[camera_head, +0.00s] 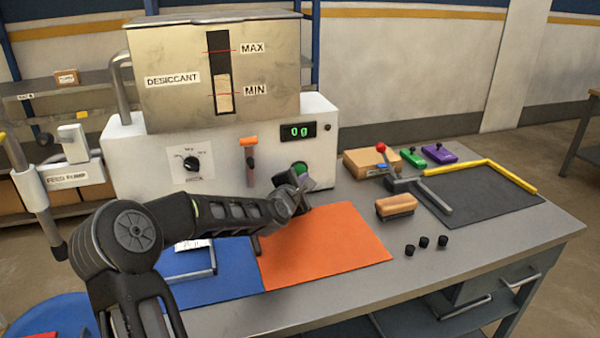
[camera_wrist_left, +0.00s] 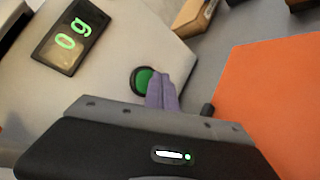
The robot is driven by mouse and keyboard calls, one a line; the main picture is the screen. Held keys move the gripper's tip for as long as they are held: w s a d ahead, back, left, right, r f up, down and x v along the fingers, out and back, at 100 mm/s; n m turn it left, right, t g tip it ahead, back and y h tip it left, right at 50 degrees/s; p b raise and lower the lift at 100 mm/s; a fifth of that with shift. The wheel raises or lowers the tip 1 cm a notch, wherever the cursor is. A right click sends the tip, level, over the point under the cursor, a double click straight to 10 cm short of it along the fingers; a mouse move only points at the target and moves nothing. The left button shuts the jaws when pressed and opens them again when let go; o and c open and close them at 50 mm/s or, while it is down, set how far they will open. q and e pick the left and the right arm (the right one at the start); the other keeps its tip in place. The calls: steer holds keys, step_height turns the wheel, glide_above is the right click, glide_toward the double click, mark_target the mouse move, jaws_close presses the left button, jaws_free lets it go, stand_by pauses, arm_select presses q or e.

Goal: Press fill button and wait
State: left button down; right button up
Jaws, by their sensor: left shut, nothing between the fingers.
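The green round button (camera_head: 300,168) sits in a dark ring low on the front right of the white machine (camera_head: 322,150). It also shows in the left wrist view (camera_wrist_left: 143,80). My left gripper (camera_head: 299,187) is shut and empty, with its tips right at the button. In the left wrist view the fingertips (camera_wrist_left: 160,85) overlap the button's right edge; I cannot tell whether they press it. The display (camera_head: 298,131) above reads 0 g. My right gripper is not in view.
An orange mat (camera_head: 330,250) and a blue mat (camera_head: 220,285) lie in front of the machine. A lever with an orange handle (camera_head: 249,142) stands left of the button. A brush (camera_head: 396,206), small black caps (camera_head: 424,242) and a dark mat (camera_head: 480,205) lie to the right.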

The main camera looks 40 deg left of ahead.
arm_select(q)
steer(key=shift+w+a, duration=0.1)
steer(key=shift+a, duration=0.05)
stand_by(0.5)
steer(key=shift+w+a, duration=0.1)
steer(key=shift+a, duration=0.15)
steer(key=shift+w+a+b, duration=0.35)
steer(key=shift+a+b, duration=0.05)
steer(key=shift+b, duration=0.05)
stand_by(0.8)
steer(key=shift+s+d, duration=0.1)
stand_by(0.3)
steer(key=shift+s+d+b, duration=0.3)
steer(key=shift+d, duration=0.05)
steer(key=shift+s+d, duration=0.15)
steer(key=shift+d, duration=0.1)
steer(key=shift+d, duration=0.15)
